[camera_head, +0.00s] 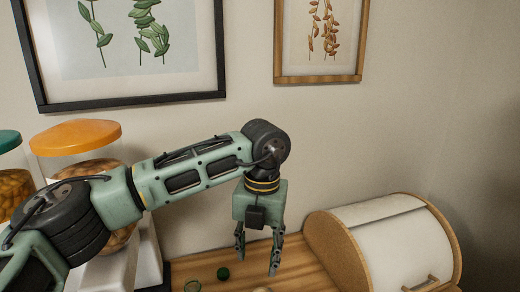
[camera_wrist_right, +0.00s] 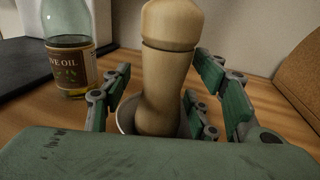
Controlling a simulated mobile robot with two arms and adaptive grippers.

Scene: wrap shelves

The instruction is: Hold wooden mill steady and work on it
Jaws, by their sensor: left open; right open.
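The wooden mill (camera_wrist_right: 168,62), pale and turned with a rounded top, stands in the middle of the right wrist view. My right gripper (camera_wrist_right: 160,85) is open, with green fingers on both sides of the mill; contact cannot be made out. A pale rim shows around the mill's lower part, and its foot is hidden behind my gripper's body. In the head view my left gripper (camera_head: 257,258) points down over the counter, open, with nothing seen between its fingers. A small tan thing at the bottom edge below it is too cut off to identify.
An olive oil bottle (camera_wrist_right: 70,52) stands left of the mill. In the head view a bread box (camera_head: 395,245) sits on the wooden counter (camera_head: 300,265) at right. An orange-lidded jar (camera_head: 75,135) stands at left.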

